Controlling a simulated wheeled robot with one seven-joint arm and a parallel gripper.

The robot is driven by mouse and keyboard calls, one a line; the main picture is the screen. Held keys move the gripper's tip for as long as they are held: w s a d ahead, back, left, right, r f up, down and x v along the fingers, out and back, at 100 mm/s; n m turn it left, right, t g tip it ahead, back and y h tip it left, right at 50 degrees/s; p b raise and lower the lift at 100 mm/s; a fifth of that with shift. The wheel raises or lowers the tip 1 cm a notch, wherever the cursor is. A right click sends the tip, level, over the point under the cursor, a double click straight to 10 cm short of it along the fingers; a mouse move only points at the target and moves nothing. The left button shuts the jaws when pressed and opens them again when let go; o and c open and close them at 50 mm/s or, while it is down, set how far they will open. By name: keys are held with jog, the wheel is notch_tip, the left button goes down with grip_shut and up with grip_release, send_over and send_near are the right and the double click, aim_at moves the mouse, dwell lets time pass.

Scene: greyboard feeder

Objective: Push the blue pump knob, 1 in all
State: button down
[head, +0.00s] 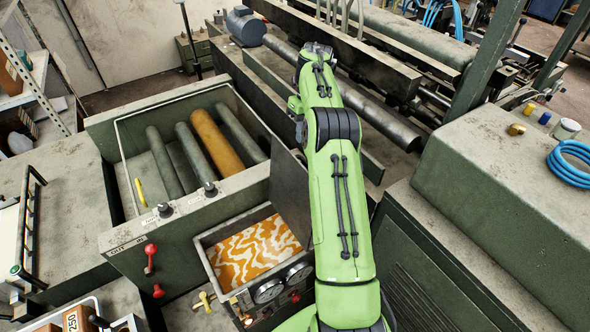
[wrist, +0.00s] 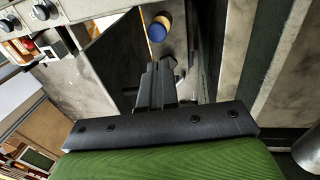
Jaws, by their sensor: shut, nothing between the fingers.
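The blue knob (wrist: 157,31) shows in the wrist view as a small round blue cap with a pale side. It lies just beyond the fingertips, near the top centre of the picture. My gripper (wrist: 163,68) is shut and empty, with its fingers pointing toward the knob. A gap shows between the fingertips and the knob in the picture, but I cannot tell the exact depth. In the head view I cannot make out the gripper or this knob; my green arm covers the middle.
In the head view, an open tank (head: 108,130) holds several rollers. A tray of orange-and-white marbled material (head: 252,252) with gauges stands beside my arm. A green cabinet (head: 490,175) at the right bears a blue coil (head: 572,160) and small caps, one blue (head: 545,117).

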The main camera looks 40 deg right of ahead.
jog(key=f, duration=0.4)
jog(key=a+f, duration=0.1)
jog(key=f, duration=0.4)
jog(key=a+f+b, duration=0.1)
jog(key=f, duration=0.3)
jog(key=shift+s+a+f, duration=0.1)
jog(key=shift+a+f, duration=0.15)
notch_tip(320, 180, down, 4)
jog(key=shift+r+b, duration=0.15)
jog(key=shift+b, duration=1.1)
jog(key=shift+s+a+r, duration=0.1)
jog(key=shift+s+r, duration=0.05)
jog(key=shift+s, duration=0.05)
jog(key=shift+w, duration=0.1)
jog(key=d+r+p, duration=0.2)
jog(key=d+r, duration=0.1)
jog(key=r, duration=1.3)
jog(key=shift+w+p, duration=0.2)
jog(key=shift+p, duration=0.1)
